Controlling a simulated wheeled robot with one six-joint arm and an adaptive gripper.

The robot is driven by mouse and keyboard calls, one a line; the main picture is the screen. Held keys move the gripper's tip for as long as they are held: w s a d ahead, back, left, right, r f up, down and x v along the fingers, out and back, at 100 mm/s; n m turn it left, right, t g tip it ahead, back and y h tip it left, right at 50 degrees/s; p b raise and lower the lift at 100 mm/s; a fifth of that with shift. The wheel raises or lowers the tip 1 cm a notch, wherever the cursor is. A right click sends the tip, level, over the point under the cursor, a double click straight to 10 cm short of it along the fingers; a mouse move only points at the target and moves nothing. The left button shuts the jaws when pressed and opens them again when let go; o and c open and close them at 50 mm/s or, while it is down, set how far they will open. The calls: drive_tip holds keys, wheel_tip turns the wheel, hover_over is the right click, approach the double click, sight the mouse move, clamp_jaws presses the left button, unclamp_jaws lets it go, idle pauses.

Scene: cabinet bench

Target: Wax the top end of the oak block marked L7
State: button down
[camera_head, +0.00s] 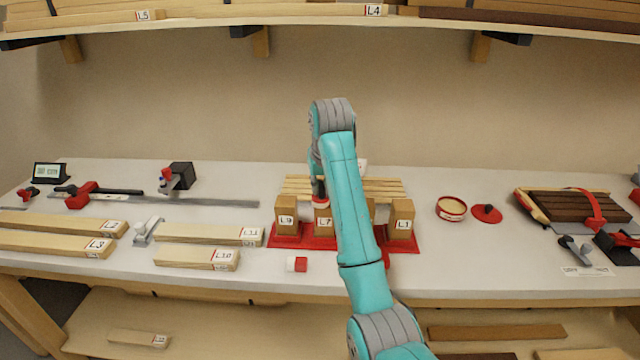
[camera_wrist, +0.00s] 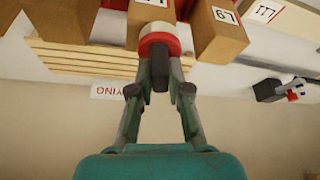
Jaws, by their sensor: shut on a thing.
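The oak block marked L7 (camera_head: 324,222) stands upright in the red holder (camera_head: 283,243), right of the block marked L9 (camera_head: 287,214). My gripper (camera_head: 319,186) is above L7, shut on the dark handle of a round applicator (camera_head: 320,203) with a red and white head. In the wrist view my gripper (camera_wrist: 160,88) holds the applicator (camera_wrist: 160,40) upright, its head over the end of a block (camera_wrist: 145,20) with a partly cut-off label. The head is at L7's top end; I cannot tell whether it touches. The end face is largely hidden.
An open red tin (camera_head: 451,208) and its red lid (camera_head: 487,213) stand right of the holder. A slatted rack (camera_head: 298,187) lies behind the blocks. My arm hides part of another block. Labelled boards (camera_head: 195,257) lie left; a red-white piece (camera_head: 297,264) sits in front.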

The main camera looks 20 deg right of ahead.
drive_tip(key=shift+s+d+f, duration=0.1)
drive_tip(key=shift+s+d, duration=0.05)
drive_tip(key=shift+d, duration=0.4)
drive_tip(key=shift+s+d+f, duration=0.1)
drive_tip(key=shift+s+d, duration=0.05)
drive_tip(key=shift+d, duration=0.4)
drive_tip(key=shift+w+d, duration=0.25)
drive_tip(key=shift+w, duration=0.35)
drive_tip(key=shift+w+d, duration=0.2)
drive_tip(key=shift+w, duration=0.35)
drive_tip(key=shift+w+a, duration=0.2)
drive_tip(key=shift+a, duration=0.45)
drive_tip(key=shift+w+a, duration=0.2)
drive_tip(key=shift+a, duration=0.4)
drive_tip(key=shift+s+d+r, duration=0.1)
drive_tip(key=shift+s+d, duration=0.3)
drive_tip(key=shift+s, duration=0.4)
drive_tip(key=shift+s+d+r, duration=0.1)
drive_tip(key=shift+s+d, duration=0.25)
drive_tip(key=shift+s, duration=0.4)
